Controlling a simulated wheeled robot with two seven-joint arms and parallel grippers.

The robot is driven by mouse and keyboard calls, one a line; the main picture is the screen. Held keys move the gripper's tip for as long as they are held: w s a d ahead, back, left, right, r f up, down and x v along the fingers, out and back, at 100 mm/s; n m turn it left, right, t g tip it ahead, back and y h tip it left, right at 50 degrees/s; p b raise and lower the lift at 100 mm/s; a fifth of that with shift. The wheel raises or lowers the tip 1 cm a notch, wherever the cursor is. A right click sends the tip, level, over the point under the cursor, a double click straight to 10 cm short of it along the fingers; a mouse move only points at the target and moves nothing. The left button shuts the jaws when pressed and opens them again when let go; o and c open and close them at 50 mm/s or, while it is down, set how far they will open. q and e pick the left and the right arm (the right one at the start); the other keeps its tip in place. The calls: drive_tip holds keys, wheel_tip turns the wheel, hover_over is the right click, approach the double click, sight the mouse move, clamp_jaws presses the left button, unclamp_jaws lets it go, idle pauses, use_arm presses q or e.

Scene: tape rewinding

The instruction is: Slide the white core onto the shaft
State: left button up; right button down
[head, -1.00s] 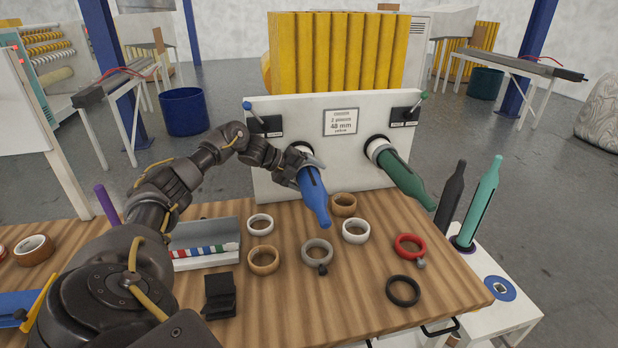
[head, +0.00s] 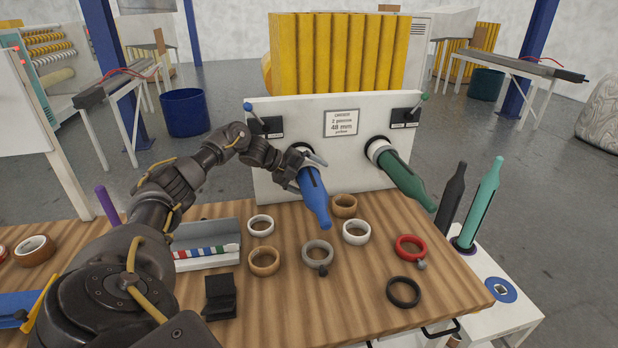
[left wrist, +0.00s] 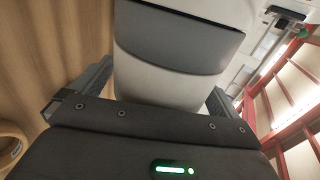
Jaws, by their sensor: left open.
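Two white cores lie on the wooden table, one left (head: 260,225) and one right (head: 356,231) of the blue shaft. The blue shaft (head: 313,196) sticks out from the white panel, sloping down toward me. My left gripper (head: 307,173) is open, with its fingers on either side of the shaft near its base. The gripper hides much of the base, so I cannot tell whether a core is around it. In the left wrist view, a large white and grey surface (left wrist: 175,75) fills the space between the finger bases; I cannot tell what it is. My right gripper is not in view.
A green shaft (head: 405,175) sticks out of the panel (head: 345,170) to the right. Tan rings (head: 263,261), a grey ring (head: 317,254), a red ring (head: 410,247) and a black ring (head: 403,291) lie on the table. A grey tray (head: 207,263) stands at left.

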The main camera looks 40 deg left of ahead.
use_arm(q)
drive_tip(key=shift+s+a+r, duration=0.25)
drive_tip(key=shift+s+a, duration=0.1)
drive_tip(key=shift+s, duration=0.05)
drive_tip(key=b+v, duration=0.2)
drive_tip(key=v, duration=0.7)
drive_tip(key=shift+s+r+b, duration=0.2)
drive_tip(key=shift+r+b, duration=0.05)
drive_tip(key=shift+b, duration=0.1)
drive_tip(key=shift+a+r, duration=0.1)
